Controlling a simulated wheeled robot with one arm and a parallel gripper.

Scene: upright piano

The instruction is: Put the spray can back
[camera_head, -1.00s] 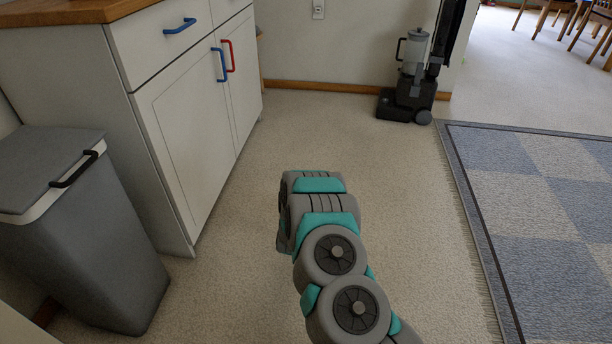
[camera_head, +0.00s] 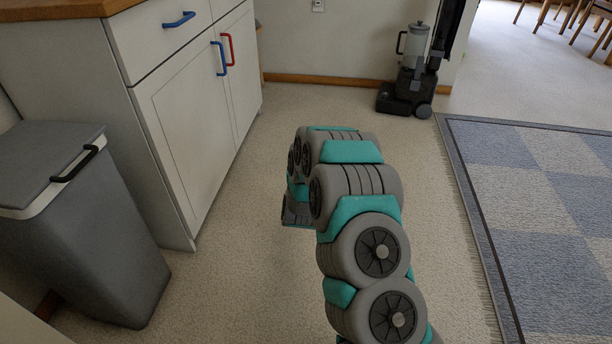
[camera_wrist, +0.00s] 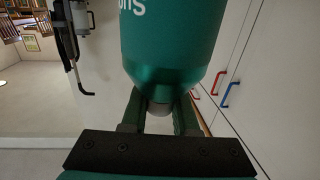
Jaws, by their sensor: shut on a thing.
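The spray can (camera_wrist: 170,40) is a green cylinder with white lettering, filling the upper middle of the wrist view. Its tapered end points at my gripper (camera_wrist: 158,112). The two dark green fingers are shut on a small grey part at that end. The rest of the can runs out of the top of the picture. In the head view my bent grey and teal arm hangs over the floor, and neither the fingers nor the can can be made out there.
A white cabinet (camera_head: 195,130) with blue and red handles and a grey bin (camera_head: 85,230) stand on the left. A vacuum cleaner (camera_head: 408,90) stands by the back wall. A blue checked rug (camera_head: 550,200) lies on the right. The floor between is clear.

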